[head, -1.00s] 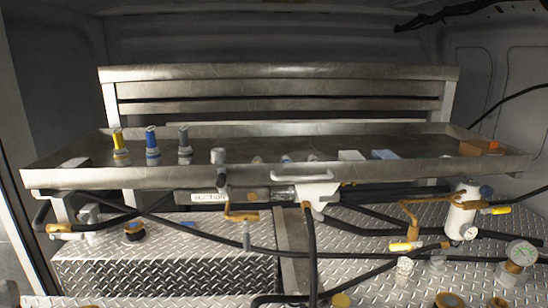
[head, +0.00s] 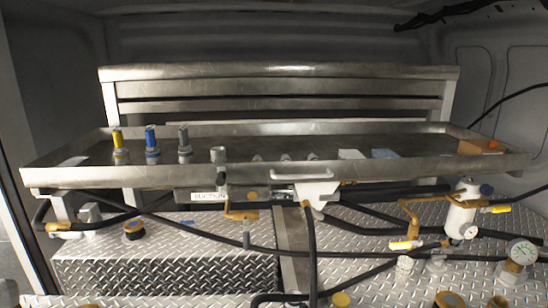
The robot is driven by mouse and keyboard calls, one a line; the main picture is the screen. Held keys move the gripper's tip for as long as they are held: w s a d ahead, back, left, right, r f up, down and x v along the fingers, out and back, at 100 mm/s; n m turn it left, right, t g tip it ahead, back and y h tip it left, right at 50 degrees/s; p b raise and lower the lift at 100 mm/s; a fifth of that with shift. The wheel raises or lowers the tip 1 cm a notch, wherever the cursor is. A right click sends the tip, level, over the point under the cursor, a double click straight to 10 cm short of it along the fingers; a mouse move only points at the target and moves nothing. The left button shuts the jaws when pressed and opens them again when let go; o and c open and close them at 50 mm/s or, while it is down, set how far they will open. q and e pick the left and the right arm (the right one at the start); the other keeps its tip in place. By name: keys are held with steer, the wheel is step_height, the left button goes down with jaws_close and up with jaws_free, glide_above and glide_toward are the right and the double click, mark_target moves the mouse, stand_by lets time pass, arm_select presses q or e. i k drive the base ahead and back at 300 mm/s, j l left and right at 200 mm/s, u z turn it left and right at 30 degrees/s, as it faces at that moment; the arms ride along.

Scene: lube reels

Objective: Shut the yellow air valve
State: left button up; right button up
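I cannot tell from the picture which of the two is the air valve. Neither of my grippers is in view, and nothing touches either handle.
A long metal tray (head: 100,177) spans the middle, holding several fittings and an orange block (head: 482,147). Black hoses (head: 311,250) cross the tread-plate deck (head: 165,275) below it. A round gauge (head: 523,251) stands at the lower right, near the handles.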

mark_target(506, 208)
steer(key=i+l+z, duration=0.1)
steer(key=z, duration=1.25)
steer(key=i+l, duration=0.05)
